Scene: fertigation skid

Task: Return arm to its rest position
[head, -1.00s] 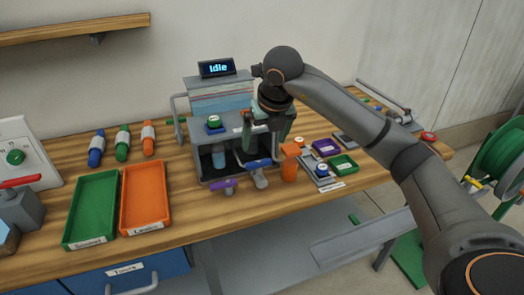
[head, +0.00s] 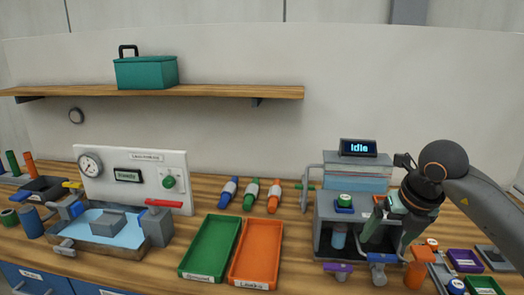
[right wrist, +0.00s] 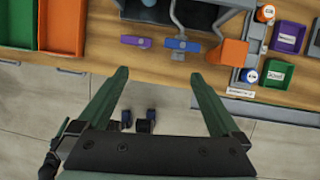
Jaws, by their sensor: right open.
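My right arm (head: 490,208) comes in from the right edge in the head view. Its gripper (head: 390,238) is open and empty, in front of the grey skid box at the right part of the bench. In the right wrist view the two green fingers (right wrist: 160,95) stand wide apart over the floor, just short of the bench's front edge, with nothing between them. A purple-handled valve (right wrist: 136,41) and a blue-handled valve (right wrist: 181,45) lie beyond the fingertips. My left gripper is not in view.
The grey skid box (head: 330,207) carries an "Idle" display (head: 359,148). A green tray (head: 211,246) and an orange tray (head: 257,250) stand left of it. A basin of water (head: 115,232) is farther left. A wall shelf (head: 220,92) holds a teal case (head: 146,72).

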